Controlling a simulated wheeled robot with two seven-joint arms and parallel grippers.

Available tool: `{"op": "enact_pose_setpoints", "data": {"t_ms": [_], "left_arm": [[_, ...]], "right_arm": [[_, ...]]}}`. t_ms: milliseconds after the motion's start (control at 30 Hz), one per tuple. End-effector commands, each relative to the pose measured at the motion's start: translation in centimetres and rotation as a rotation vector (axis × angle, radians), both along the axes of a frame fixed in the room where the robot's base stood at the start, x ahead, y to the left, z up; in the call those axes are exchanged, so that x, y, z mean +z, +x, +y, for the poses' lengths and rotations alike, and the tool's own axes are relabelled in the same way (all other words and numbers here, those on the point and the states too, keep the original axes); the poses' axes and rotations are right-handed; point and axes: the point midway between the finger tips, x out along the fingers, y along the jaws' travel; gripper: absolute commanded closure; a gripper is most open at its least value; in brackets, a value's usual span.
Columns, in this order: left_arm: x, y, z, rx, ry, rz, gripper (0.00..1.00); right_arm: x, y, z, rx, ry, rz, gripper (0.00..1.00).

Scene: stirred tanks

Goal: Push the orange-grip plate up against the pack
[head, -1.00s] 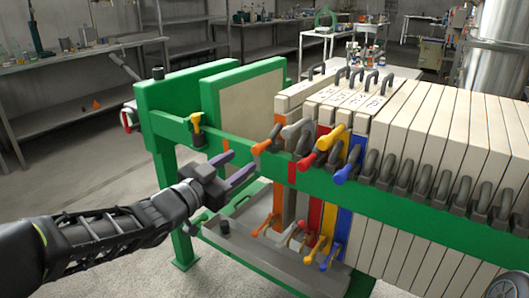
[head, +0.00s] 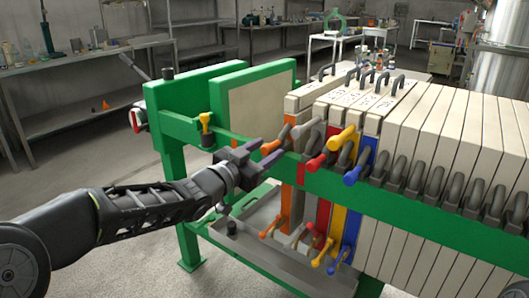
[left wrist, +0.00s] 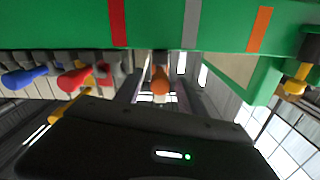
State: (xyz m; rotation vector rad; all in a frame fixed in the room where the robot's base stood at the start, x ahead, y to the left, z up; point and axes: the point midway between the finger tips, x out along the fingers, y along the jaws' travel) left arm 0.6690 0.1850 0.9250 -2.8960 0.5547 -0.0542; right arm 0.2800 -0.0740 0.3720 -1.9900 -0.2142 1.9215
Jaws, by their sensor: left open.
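The orange-grip plate (head: 287,178) hangs in the green frame, with a pale top and an orange edge. Its orange grip (head: 270,147) sticks out over the rail on the near side. My left gripper (head: 262,155) is open at this grip. In the left wrist view the orange grip (left wrist: 160,82) shows between the two spread fingers (left wrist: 160,95); whether they touch it I cannot tell. The pack (head: 440,115) of pale plates stands to the right. Plates with grey, red, yellow and blue grips are between it and the orange-grip plate. My right gripper is not in view.
The green rail (head: 240,150) runs along the near side, with red, grey and orange marks in the wrist view. A yellow-topped handle (head: 206,122) sits left of my gripper. Lower grips (head: 335,262) and a grey tray (head: 262,240) lie below.

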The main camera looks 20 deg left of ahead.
Motion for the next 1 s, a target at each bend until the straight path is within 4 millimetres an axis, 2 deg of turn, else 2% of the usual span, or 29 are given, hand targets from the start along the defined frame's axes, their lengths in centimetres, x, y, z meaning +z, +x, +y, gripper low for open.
{"op": "enact_pose_setpoints", "data": {"t_ms": [167,700,1000], "left_arm": [[0.02,-0.03,0.01,0.000,0.000,0.000,0.55],[0.01,-0.05,0.03,0.000,0.000,0.000,0.99],[0.01,-0.05,0.03,0.000,0.000,0.000,1.00]], "right_arm": [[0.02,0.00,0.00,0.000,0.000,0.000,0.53],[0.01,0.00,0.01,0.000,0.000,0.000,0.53],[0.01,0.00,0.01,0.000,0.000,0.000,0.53]]}}
